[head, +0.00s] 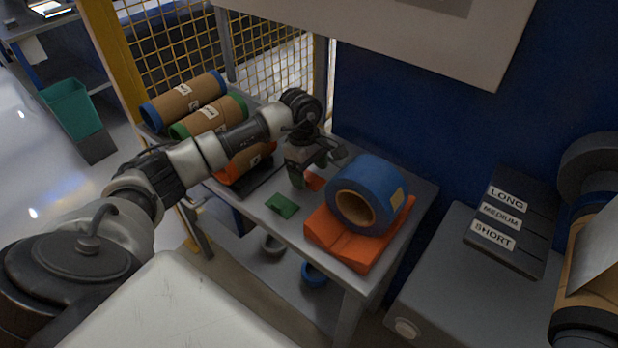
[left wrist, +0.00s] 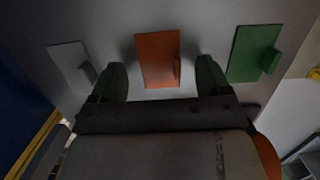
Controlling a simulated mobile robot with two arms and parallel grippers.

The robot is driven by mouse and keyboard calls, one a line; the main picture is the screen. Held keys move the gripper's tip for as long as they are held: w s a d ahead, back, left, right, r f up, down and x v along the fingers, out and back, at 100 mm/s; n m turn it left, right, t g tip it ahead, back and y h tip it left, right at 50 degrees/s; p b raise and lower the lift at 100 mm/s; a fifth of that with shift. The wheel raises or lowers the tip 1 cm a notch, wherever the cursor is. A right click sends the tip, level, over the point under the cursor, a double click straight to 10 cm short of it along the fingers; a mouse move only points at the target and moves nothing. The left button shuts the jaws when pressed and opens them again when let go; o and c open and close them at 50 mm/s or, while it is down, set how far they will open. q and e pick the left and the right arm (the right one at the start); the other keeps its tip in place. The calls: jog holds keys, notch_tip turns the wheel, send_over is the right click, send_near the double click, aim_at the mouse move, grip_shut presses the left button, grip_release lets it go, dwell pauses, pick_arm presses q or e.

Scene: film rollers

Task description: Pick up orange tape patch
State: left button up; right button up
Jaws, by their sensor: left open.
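The orange tape patch (head: 314,183) lies flat on the grey table, partly hidden by my left gripper in the head view. In the left wrist view the orange patch (left wrist: 157,58), a flat rectangle with a small raised tab, shows between the two fingers. My left gripper (head: 316,167) points down over it, open and empty, with a green-tipped finger on each side in the wrist view (left wrist: 161,72). I cannot tell how high the fingertips are above the table. My right gripper is not in view.
A green patch (head: 281,205) lies beside the orange one, and a grey patch (left wrist: 70,62) lies on the other side. A blue roll (head: 382,177) rests on an orange cradle (head: 352,248) to the right. Brown rolls (head: 184,100) lie behind my left arm.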

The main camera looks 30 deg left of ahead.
pick_arm(q)
jog(key=shift+f, duration=0.3)
jog(key=c, duration=0.8)
jog(key=shift+c, duration=0.2)
